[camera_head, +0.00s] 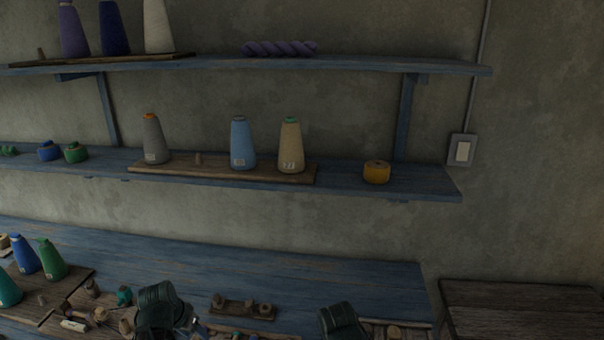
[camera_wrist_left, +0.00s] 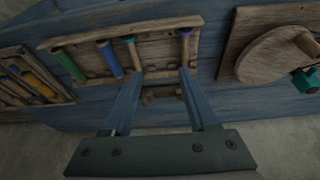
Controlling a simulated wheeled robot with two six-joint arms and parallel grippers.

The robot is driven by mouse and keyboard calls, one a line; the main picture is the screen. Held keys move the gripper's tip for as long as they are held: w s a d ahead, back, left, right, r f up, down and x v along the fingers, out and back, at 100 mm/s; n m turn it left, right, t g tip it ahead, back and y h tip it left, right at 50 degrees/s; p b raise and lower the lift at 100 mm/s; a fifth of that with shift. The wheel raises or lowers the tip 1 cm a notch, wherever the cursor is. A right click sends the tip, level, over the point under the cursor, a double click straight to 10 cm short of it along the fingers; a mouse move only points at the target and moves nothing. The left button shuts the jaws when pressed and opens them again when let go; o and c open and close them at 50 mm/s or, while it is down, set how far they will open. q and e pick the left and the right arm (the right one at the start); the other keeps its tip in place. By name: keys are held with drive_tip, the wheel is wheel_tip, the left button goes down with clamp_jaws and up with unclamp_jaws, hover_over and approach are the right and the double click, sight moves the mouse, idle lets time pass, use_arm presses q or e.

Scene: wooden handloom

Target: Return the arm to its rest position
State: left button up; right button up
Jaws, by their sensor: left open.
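My left arm comes in at the bottom of the head view, with its dark green wrist (camera_head: 158,308) over the blue table. In the left wrist view my left gripper (camera_wrist_left: 161,72) has its two fingers spread apart with nothing held between them. Beyond the fingertips is a wooden rack (camera_wrist_left: 88,38) with several coloured bobbins, among them a green one (camera_wrist_left: 70,66) and a blue one (camera_wrist_left: 110,59). A dark green part of my right arm (camera_head: 341,320) shows at the bottom edge of the head view. My right gripper's fingers are out of frame.
The blue table (camera_head: 300,282) holds several cones at the left and a small peg board (camera_head: 243,309). Its back right is mostly clear. A lower shelf (camera_head: 420,183) with cones and an upper shelf (camera_head: 350,65) are on the wall. A brown wooden surface (camera_head: 520,300) stands at right.

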use_arm(q)
drive_tip(key=s+d+m+g+y, duration=0.1)
drive_tip(key=s+d, duration=0.3)
drive_tip(key=d, duration=0.9)
drive_tip(key=s+d+f+m+g+y, duration=0.1)
drive_tip(key=s+d+g, duration=0.2)
drive_tip(key=d, duration=1)
drive_tip(key=s, duration=0.2)
drive_tip(key=shift+s+d, duration=0.2)
drive_tip(key=shift+s, duration=0.1)
